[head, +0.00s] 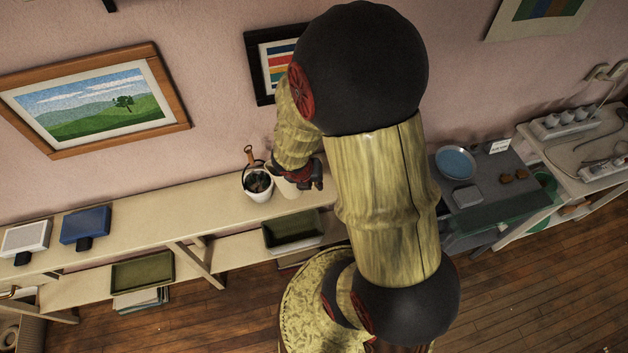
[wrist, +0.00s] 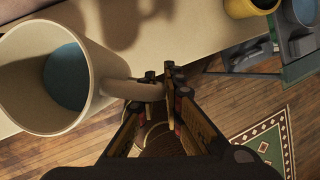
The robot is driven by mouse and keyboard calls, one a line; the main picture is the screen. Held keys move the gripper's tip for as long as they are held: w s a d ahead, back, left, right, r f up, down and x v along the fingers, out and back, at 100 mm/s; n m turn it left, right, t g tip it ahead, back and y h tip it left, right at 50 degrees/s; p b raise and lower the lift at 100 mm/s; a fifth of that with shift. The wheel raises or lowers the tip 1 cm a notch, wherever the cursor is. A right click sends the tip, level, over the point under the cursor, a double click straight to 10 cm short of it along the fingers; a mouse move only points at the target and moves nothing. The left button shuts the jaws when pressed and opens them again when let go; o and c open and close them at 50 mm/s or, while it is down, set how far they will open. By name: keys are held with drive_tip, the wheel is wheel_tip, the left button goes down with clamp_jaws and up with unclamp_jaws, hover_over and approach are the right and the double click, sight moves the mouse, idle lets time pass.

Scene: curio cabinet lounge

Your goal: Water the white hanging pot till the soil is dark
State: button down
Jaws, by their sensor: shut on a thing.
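A cream mug-like jug (wrist: 100,72) with blue liquid inside fills the left of the wrist view. My gripper (wrist: 160,86) is shut on its handle. In the head view, the cream jug (head: 286,188) shows partly behind my gripper (head: 314,178), over the long shelf. Just left of it is a white pot (head: 259,194) with dark contents and an upright wooden handle. I cannot tell whether this is the hanging pot, and I cannot make out its soil. No other white hanging pot is clearly in view.
The long cream shelf (head: 130,222) runs along the wall, with blue (head: 86,226) and white (head: 26,238) boxes at left. Green trays (head: 292,229) sit lower. A dark side table (head: 490,200) stands at right. A yellow pot (wrist: 240,8) shows in the wrist view.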

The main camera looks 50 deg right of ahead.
drive_tip(key=shift+w+r+n+g+h+p, duration=0.25)
drive_tip(key=shift+r+g+h+p, duration=0.35)
drive_tip(key=shift+g, duration=0.4)
drive_tip(key=shift+w+a+r+n+g+h+p, duration=0.15)
drive_tip(key=shift+w+r+g+h+p, duration=0.1)
drive_tip(key=shift+r+g+p, duration=0.25)
drive_tip(key=shift+w+a+r+n+g+h+p, duration=0.1)
drive_tip(key=shift+r+g+h+p, duration=0.2)
drive_tip(key=shift+r+g, duration=0.25)
drive_tip(key=shift+w+a+r+g+h+p, duration=0.15)
drive_tip(key=shift+r+g+p, duration=0.1)
drive_tip(key=shift+r, duration=0.3)
drive_tip(key=shift+w+d+r+g+h+p, duration=0.1)
drive_tip(key=shift+r+g, duration=0.1)
drive_tip(key=shift+r, duration=0.3)
drive_tip(key=shift+w+a+r+n+g+h+p, duration=0.15)
drive_tip(key=shift+r+g+p, duration=0.2)
drive_tip(key=shift+p, duration=0.6)
drive_tip(key=shift+w+a+r+n+g+h+p, duration=0.1)
drive_tip(key=shift+r+g+h+p, duration=0.1)
drive_tip(key=shift+r+p, duration=0.55)
drive_tip(key=shift+w+a+r+n+g+h+p, duration=0.15)
drive_tip(key=shift+g+p, duration=0.1)
drive_tip(key=shift+p, duration=0.9)
idle(2.1)
